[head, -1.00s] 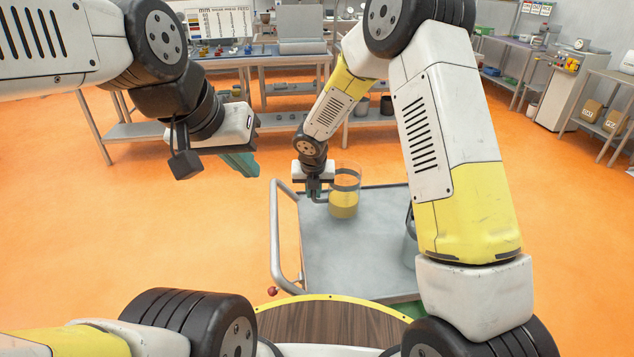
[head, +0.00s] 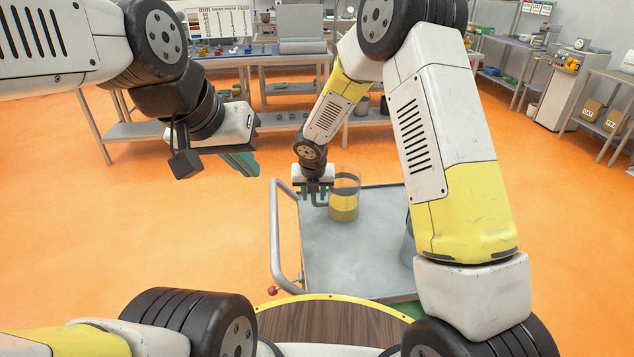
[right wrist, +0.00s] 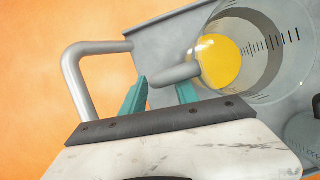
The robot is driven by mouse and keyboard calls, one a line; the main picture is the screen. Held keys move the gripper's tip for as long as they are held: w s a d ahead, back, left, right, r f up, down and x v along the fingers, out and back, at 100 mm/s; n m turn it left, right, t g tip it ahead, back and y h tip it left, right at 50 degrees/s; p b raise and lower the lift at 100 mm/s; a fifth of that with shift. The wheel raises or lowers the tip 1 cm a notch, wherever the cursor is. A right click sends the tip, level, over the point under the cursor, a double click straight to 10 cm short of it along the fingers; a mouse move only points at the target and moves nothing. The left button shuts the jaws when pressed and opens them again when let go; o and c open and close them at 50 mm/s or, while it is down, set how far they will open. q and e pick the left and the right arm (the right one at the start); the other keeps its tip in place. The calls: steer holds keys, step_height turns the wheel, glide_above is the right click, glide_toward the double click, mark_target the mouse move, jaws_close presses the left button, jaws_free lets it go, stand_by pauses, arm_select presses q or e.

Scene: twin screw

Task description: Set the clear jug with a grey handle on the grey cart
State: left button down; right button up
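The clear jug (head: 345,205) with yellow contents stands upright on the far-left part of the grey cart (head: 345,255). Its grey handle (head: 319,202) points left, toward the cart's push bar. In the right wrist view the jug (right wrist: 262,65) is seen from above, with its grey handle (right wrist: 178,74) by my fingers. My right gripper (head: 314,194) is open at the handle, its teal fingers apart on either side of it; the wrist view also shows this (right wrist: 160,95). My left gripper (head: 241,163) hangs away from the cart at the left; its finger gap is not clear.
A grey container (head: 408,248) stands on the cart's right side, partly hidden by my right arm. The cart's push bar (head: 277,240) rises at its left edge. The cart top between them is clear. Workbenches (head: 290,62) stand behind.

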steer(key=s+d+r+m, duration=0.4)
steer(key=r, duration=0.5)
steer(key=s+d+r+m, duration=0.3)
steer(key=r, duration=0.6)
steer(key=s+d+r+m, duration=0.3)
steer(key=s+d+m, duration=0.1)
steer(key=s+m, duration=0.3)
steer(key=s+d+r+m+t+y, duration=0.1)
steer(key=s+d+r+m, duration=0.2)
steer(key=s+m, duration=0.4)
steer(key=s+d+r+m, duration=0.4)
steer(key=s+d+m, duration=0.2)
steer(key=m, duration=0.9)
steer(key=shift+s+t+y, duration=0.3)
steer(key=shift+s+y, duration=0.1)
steer(key=shift+s, duration=0.7)
steer(key=shift+d, duration=0.1)
